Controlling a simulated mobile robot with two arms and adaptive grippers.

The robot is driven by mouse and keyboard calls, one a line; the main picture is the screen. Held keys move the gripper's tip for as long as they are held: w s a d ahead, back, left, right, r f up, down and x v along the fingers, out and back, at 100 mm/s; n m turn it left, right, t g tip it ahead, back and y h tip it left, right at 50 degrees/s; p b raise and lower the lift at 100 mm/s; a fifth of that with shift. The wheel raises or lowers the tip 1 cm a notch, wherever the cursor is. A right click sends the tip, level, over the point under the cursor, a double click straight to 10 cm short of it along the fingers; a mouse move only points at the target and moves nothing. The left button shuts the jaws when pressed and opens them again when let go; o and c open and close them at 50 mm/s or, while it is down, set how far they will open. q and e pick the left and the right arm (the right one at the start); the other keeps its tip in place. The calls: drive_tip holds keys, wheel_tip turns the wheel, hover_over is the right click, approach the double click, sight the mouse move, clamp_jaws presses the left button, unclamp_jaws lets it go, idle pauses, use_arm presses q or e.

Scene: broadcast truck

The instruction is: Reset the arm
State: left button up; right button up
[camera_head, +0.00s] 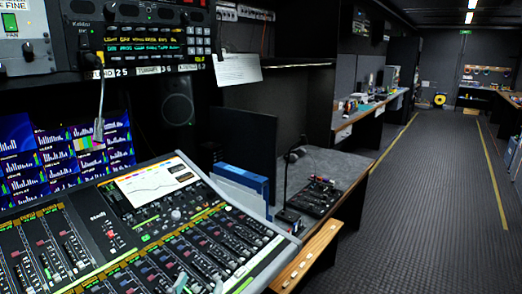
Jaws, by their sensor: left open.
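The tips of my left gripper (199,285) show at the bottom edge of the head view, low over the front faders of the mixing console (105,235). The two pale fingertips stand apart, and I see nothing between them. The rest of the gripper and its arm are cut off by the frame. I cannot tell whether the tips touch the console. My right gripper is not in view.
A gooseneck (100,105) hangs before the screens (60,155). Right of the console are a blue binder (243,180), a desk microphone (287,190) and a small control panel (318,196). The aisle floor (420,210) at right is clear.

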use_arm(q)
drive_tip(key=s+a+f+n+g+y, duration=0.1)
drive_tip(key=s+a+f+g, duration=0.15)
drive_tip(key=f, duration=0.25)
drive_tip(key=s+a+f+g+y, duration=0.1)
drive_tip(key=s+a+f+g, duration=0.15)
drive_tip(key=f, duration=0.25)
drive_tip(key=s+a+f+n+g+y, duration=0.1)
drive_tip(key=s+a+f+g+y, duration=0.15)
drive_tip(key=s+f, duration=0.2)
drive_tip(key=s+f+m+g+h, duration=0.1)
drive_tip(key=s+f+g, duration=0.3)
drive_tip(key=s, duration=0.3)
drive_tip(key=s+f+g+h, duration=0.1)
drive_tip(key=s+f+g, duration=0.3)
drive_tip(key=s, duration=0.4)
wheel_tip(320, 180, down, 27)
drive_tip(key=s+a+f+g, duration=0.1)
drive_tip(key=s+f, duration=0.6)
drive_tip(key=s, duration=0.1)
drive_tip(key=s+a+f+g, duration=0.1)
drive_tip(key=s+a+f, duration=0.1)
drive_tip(key=s+f, duration=0.6)
drive_tip(key=shift+s+a+f+y, duration=0.3)
drive_tip(key=shift+s+y, duration=0.05)
drive_tip(key=shift+s, duration=0.25)
